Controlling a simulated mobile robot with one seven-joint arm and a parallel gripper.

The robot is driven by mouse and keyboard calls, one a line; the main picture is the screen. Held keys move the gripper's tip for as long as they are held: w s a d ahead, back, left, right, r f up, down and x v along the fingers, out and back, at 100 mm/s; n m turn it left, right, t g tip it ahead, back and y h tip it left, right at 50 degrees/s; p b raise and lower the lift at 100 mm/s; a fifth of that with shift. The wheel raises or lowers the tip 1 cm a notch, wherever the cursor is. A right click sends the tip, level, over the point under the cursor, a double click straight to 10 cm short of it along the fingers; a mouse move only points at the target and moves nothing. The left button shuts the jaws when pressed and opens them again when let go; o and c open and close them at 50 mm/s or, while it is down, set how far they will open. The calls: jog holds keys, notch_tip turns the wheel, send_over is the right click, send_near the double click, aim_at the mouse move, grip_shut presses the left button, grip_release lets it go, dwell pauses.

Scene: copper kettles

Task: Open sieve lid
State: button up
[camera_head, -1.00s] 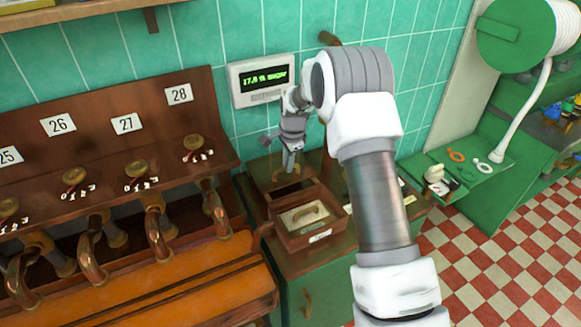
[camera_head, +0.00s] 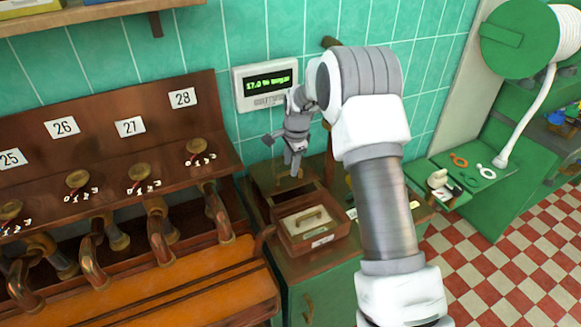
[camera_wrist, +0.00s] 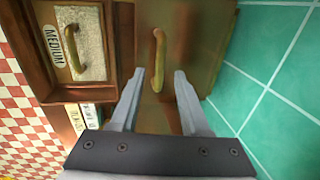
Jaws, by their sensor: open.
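A brown wooden lid (camera_wrist: 198,28) with an upright brass handle (camera_wrist: 158,55) lies ahead of my fingers in the wrist view. My gripper (camera_wrist: 160,76) is open, its two grey fingertips apart on either side of the handle's lower end, with no clear contact. In the head view my gripper (camera_head: 294,168) hangs over the back of the wooden sieve box (camera_head: 263,187). Its fingers partly hide the lid there, and the lid appears closed. In front is a sieve tray (camera_head: 289,232) with a pale mesh and a brass handle; its label reads MEDIUM in the wrist view.
A teal tiled wall (camera_head: 350,25) with a sugar display (camera_head: 265,82) stands close behind my gripper. The kettle bench with copper pipes (camera_head: 160,240) is at left. A green cabinet (camera_head: 330,285) carries the box. A green shelf (camera_head: 470,172) with small parts is at right.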

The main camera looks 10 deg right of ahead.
jog(key=s+r, duration=0.3)
jog(key=r, duration=1.2)
jog(key=shift+d+r+b, duration=0.25)
jog(key=shift+d+b, duration=0.15)
jog(key=shift+d, duration=0.05)
jog(key=s+d+r+n+t, duration=0.1)
jog(key=s+r+n, duration=0.4)
jog(key=s, duration=0.4)
jog(key=s+d+r+n+t, duration=0.1)
jog(key=s+r+n, duration=0.1)
jog(key=s+r, duration=0.55)
jog(key=s+f+n, duration=0.2)
jog(key=s+n, duration=0.1)
jog(key=s, duration=0.7)
jog(key=s+d+f+n+t, duration=0.1)
jog(key=s+f+n, duration=0.2)
jog(key=s, duration=0.6)
jog(key=shift+s+n+t+h, duration=0.3)
jog(key=shift+s+n, duration=0.05)
jog(key=shift+n, duration=0.35)
